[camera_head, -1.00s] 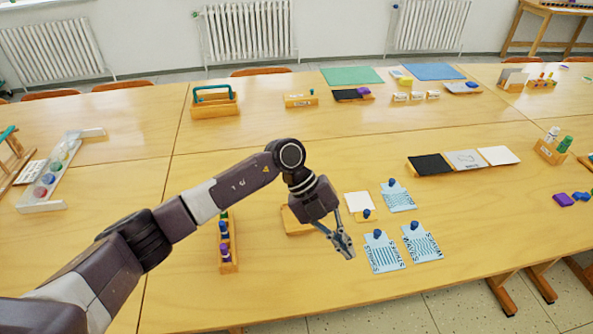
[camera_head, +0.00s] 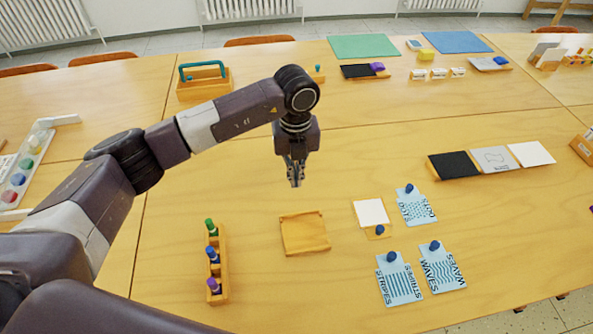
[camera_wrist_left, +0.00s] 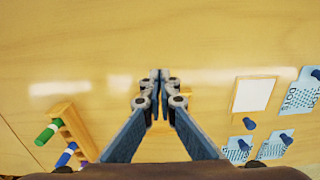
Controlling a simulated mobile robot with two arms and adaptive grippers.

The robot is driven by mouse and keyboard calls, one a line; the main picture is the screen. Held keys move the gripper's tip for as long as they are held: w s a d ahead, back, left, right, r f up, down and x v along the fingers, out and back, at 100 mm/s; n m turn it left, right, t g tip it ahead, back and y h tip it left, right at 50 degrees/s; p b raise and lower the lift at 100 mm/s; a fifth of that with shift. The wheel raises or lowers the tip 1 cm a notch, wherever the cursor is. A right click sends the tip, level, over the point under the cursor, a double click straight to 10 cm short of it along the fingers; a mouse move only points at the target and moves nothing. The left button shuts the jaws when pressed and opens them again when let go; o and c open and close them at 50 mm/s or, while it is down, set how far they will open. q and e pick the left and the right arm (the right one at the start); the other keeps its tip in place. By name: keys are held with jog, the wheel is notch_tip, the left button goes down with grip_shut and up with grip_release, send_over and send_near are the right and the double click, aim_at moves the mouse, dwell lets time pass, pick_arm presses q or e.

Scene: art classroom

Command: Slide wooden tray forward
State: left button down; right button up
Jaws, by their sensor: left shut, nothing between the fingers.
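A small square wooden tray (camera_head: 304,233) lies flat on the table (camera_head: 370,290) and looks empty. It sits between a rack of markers on the left and a white card on the right. My left gripper (camera_head: 296,182) is shut and empty, pointing down above the table just beyond the tray's far edge, apart from it. In the left wrist view the closed fingers (camera_wrist_left: 160,76) block the middle, and the tray is mostly hidden behind them. My right gripper is not in view.
A wooden rack (camera_head: 223,268) holds green, blue and purple markers. A white card (camera_head: 371,212) and pattern cards labelled dots (camera_head: 418,212), stripes (camera_head: 403,289) and waves (camera_head: 450,276), with blue knobs, lie to the right. The table beyond the tray is largely clear.

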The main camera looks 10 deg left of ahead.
aim_at(298, 210)
pick_arm(q)
notch_tip(298, 210, down, 6)
jog(key=shift+r+p, duration=0.1)
jog(key=shift+p, duration=0.25)
jog(key=s, duration=0.1)
jog(key=s+d+p, duration=0.1)
jog(key=s, duration=0.1)
jog(key=shift+d+p, duration=0.1)
jog(key=shift+p, duration=0.2)
jog(key=shift+s+d, duration=0.1)
jog(key=shift+s, duration=0.2)
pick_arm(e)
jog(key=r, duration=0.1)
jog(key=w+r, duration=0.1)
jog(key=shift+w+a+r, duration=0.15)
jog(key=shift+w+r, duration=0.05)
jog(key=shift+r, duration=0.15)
